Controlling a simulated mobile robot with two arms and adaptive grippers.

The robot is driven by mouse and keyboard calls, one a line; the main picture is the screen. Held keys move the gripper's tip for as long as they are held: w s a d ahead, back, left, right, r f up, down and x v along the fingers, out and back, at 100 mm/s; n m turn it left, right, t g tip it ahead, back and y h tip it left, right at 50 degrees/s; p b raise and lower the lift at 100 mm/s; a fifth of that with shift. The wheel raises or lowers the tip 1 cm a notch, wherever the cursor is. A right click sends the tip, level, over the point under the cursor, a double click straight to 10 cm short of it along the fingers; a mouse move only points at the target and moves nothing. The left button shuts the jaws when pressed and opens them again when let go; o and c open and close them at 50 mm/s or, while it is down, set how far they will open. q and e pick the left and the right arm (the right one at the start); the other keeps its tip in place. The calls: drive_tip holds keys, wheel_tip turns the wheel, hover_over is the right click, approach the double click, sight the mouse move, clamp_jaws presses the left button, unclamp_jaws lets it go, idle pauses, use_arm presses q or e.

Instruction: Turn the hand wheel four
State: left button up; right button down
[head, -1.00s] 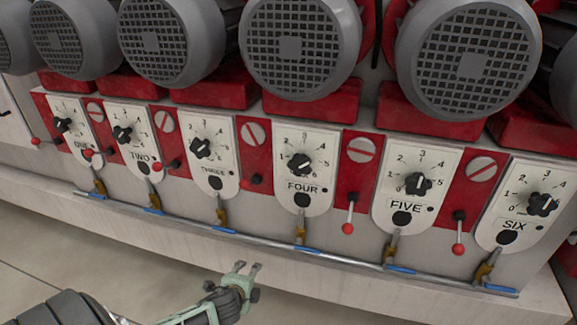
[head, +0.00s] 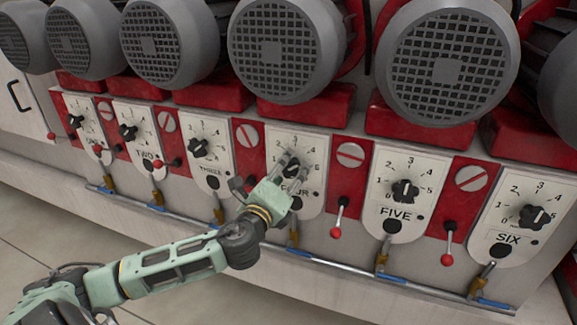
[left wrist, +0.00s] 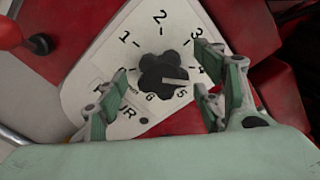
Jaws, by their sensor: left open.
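The hand wheel four is a black lobed knob (left wrist: 164,73) on a white plate (left wrist: 95,85) with a number dial, and it shows in the left wrist view. A pale pointer mark on the knob points right, near the 5. In the head view the knob (head: 291,171) is partly covered by my left gripper (head: 288,165). In the left wrist view my left gripper (left wrist: 165,95) is open, with one finger to the left of the knob and the other to its right. I cannot tell whether either finger touches it. My right gripper is not in view.
Plates ONE, TWO, THREE, FIVE (head: 395,213) and SIX (head: 505,250) stand beside plate four, each with a black knob. A red-tipped lever (head: 336,232) hangs to its right. Grey motors (head: 287,50) stand above. A pipe (head: 340,267) runs below.

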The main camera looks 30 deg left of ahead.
use_arm(q)
drive_tip(key=shift+x, duration=1)
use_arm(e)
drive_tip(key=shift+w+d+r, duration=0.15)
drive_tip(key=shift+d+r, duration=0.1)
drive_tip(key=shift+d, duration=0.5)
use_arm(q)
drive_tip(key=shift+c, duration=0.2)
drive_tip(key=c, duration=1.1)
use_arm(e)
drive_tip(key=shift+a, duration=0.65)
use_arm(q)
drive_tip(key=shift+f, duration=0.1)
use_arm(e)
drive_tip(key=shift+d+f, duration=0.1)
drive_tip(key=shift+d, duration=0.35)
use_arm(q)
drive_tip(key=shift+n, duration=0.5)
